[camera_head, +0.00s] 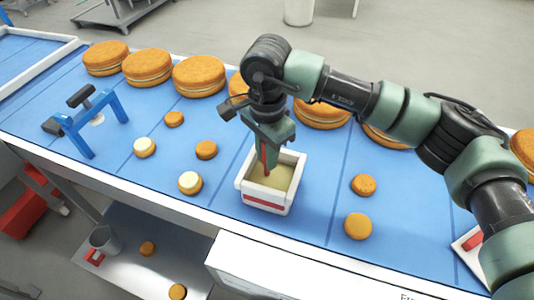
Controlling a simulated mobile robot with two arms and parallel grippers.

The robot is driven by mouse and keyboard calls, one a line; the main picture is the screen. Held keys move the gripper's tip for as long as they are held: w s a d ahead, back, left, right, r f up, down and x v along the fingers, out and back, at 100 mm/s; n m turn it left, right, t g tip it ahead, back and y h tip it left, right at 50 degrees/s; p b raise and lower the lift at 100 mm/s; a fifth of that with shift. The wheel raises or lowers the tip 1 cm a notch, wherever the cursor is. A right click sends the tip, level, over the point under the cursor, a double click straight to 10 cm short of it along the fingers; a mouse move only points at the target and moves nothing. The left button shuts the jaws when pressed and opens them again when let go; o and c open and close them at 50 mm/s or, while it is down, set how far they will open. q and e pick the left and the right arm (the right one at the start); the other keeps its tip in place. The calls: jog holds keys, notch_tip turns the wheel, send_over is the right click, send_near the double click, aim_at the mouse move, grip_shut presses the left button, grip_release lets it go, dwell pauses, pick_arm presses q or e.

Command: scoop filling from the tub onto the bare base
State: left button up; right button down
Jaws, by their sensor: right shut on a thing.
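The tub (264,209) is an open white box with a red stripe, standing on the blue belt, with pale cream filling (279,178) inside. My right gripper (269,146) is above the tub, pointing down and shut on a red tool (265,157). The tool's lower end reaches into the tub; whether it carries filling I cannot tell. Bare small brown bases lie left of the tub, one near (206,150) and one farther back (174,118). Two more brown rounds lie to the right, one (363,185) behind the other (357,226). Two small bases (190,183) (144,147) have pale filling on top. My left gripper is out of view.
Large filled rounds (199,76) line the belt's far side. A blue frame (97,120) stands at left. A lower metal shelf (135,254) in front holds a grey cup (104,239) and loose rounds. The belt between tub and right-hand rounds is clear.

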dwell(0.3)
jog(key=shift+r+p, duration=2)
jog(key=shift+r, duration=3.35)
